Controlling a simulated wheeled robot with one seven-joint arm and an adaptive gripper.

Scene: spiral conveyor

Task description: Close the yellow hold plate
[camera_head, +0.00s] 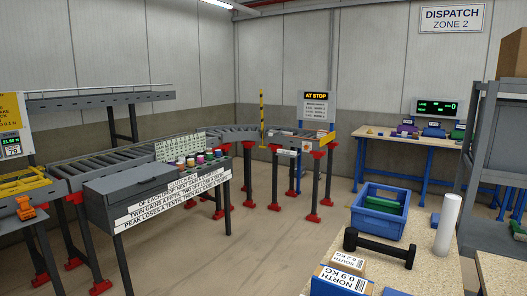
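A narrow yellow upright piece (262,117) stands beside the roller conveyor near the back corner, seen almost edge-on. A flat yellow frame (22,184) lies at the far left edge, by the near end of the conveyor, with an orange item (25,208) just below it. I cannot tell for sure which of these is the hold plate. My gripper is not in view, so neither yellow piece shows contact with it.
A roller conveyor (100,154) curves from left to back. A grey cabinet (135,190) with spools stands before it. At right, a near table holds a blue crate (375,222), black dumbbell (380,246), white cylinder (447,225) and labelled boxes (341,279). The middle floor is clear.

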